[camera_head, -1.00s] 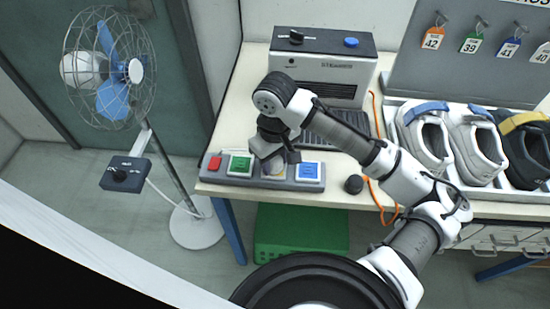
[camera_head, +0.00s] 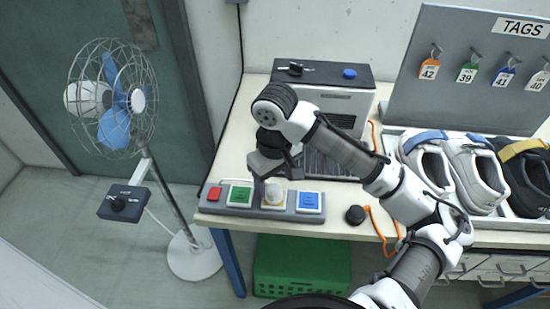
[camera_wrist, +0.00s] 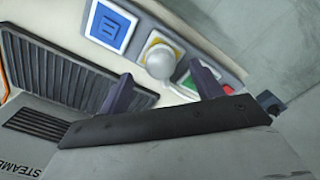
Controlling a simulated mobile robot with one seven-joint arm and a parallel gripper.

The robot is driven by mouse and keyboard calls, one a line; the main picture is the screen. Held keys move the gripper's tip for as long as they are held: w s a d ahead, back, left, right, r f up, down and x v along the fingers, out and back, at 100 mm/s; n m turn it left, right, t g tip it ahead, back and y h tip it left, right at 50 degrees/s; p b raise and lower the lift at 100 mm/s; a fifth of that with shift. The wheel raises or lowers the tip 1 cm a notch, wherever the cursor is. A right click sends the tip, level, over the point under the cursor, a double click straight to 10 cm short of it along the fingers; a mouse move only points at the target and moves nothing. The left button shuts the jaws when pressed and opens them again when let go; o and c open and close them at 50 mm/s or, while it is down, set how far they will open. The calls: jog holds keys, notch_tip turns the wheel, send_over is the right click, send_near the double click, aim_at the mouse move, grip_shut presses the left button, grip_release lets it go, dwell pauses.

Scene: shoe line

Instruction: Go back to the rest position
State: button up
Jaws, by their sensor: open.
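My gripper (camera_head: 274,172) is open and empty, pointing down just behind and above the button panel (camera_head: 237,210) on the bench's front edge. The panel carries a red button (camera_head: 214,193), a green button (camera_head: 240,196), a round whitish knob (camera_head: 273,194) on a yellow base, and a blue button (camera_head: 309,202). In the wrist view the two fingers (camera_wrist: 162,95) stand apart, with the round knob (camera_wrist: 160,60) beyond them and the blue button (camera_wrist: 110,27) to its left. The green button is partly hidden by a finger there.
A steamer (camera_head: 345,105) with a dark grille stands behind my arm. Shoes (camera_head: 425,165) sit in a rack at the right, below a tag board (camera_head: 455,70). A black knob (camera_head: 355,215) and orange cable lie nearby. A fan (camera_head: 115,100) stands left; a green crate (camera_head: 300,265) is below.

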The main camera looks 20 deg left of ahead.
notch_tip(320, 180, up, 9)
jog(key=shift+r, duration=0.2)
